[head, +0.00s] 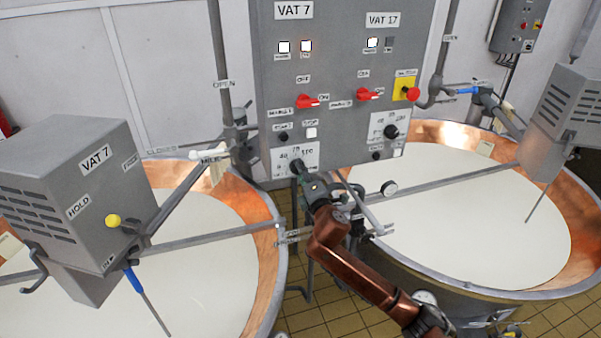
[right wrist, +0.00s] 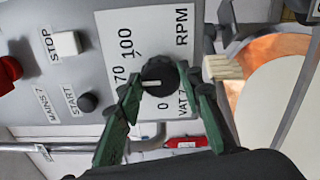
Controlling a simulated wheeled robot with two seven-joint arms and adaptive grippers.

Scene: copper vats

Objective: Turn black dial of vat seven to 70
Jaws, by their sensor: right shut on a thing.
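The black dial of vat seven (head: 297,164) sits on a white plate low on the grey panel, under the VAT 7 label. In the right wrist view the dial (right wrist: 160,74) has a white mark that points left in the picture, roughly towards the 70; I cannot tell if it is exactly on it. The plate (right wrist: 127,20) reads 0, 70, 100, RPM and VAT 7. My right gripper (head: 301,178) is at the dial, its green fingers (right wrist: 163,92) on either side, shut on it. The fingertips partly hide the dial's edges. My left gripper is not in view.
Above the dial are a START button (right wrist: 88,102), a white STOP button (right wrist: 66,44) and a red switch (head: 307,101). Vat 17's black dial (head: 391,131) is to the right. Copper vats (head: 262,215) and (head: 577,205) with white liquid flank my right arm.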

